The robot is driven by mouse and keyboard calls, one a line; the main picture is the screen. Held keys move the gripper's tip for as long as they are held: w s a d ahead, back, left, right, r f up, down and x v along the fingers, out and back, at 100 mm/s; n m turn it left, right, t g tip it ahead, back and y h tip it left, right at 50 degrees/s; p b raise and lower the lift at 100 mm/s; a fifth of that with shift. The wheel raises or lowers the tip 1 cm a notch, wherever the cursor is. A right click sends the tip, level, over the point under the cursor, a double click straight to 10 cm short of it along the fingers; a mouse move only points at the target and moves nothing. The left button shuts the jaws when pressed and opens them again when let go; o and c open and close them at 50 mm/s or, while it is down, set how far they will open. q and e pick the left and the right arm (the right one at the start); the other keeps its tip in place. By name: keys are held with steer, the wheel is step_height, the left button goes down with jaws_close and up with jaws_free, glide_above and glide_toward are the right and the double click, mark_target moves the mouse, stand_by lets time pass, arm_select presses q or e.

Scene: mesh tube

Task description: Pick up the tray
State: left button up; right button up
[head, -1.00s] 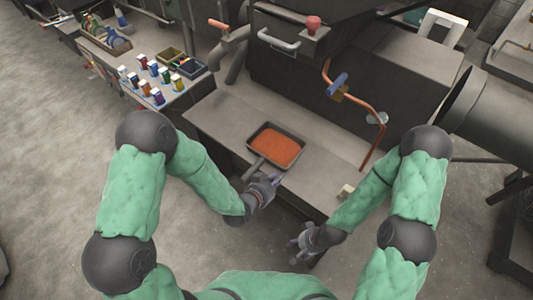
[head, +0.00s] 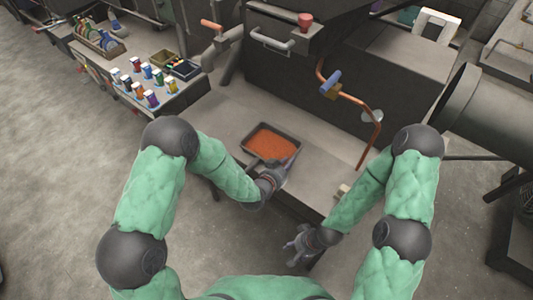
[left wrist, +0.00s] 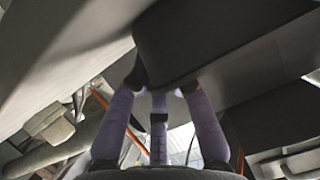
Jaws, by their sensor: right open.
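The tray (head: 246,147) is a dark, shallow rectangular pan filled with orange-red material, lying on the grey worktop in the head view. A handle sticks out from its near side. My left gripper (head: 283,167) is at the tray's near right corner, close to or touching the rim. In the left wrist view its pale purple fingers (left wrist: 160,100) point up towards a dark flat surface, with the tips partly hidden against it. I cannot tell whether they grip anything. My right gripper (head: 292,247) is open and empty, lower down, off the worktop's near edge.
Several small coloured boxes (head: 145,80) and bins (head: 180,65) stand on a side bench at the left. A copper pipe with a blue handle (head: 331,82) rises at the worktop's back right. A large grey cylinder (head: 480,110) is at the right. The worktop (head: 235,105) left of the tray is clear.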

arm_select(q)
steer(key=shift+x, duration=1.1)
jaws_close()
steer(key=shift+r, duration=0.15)
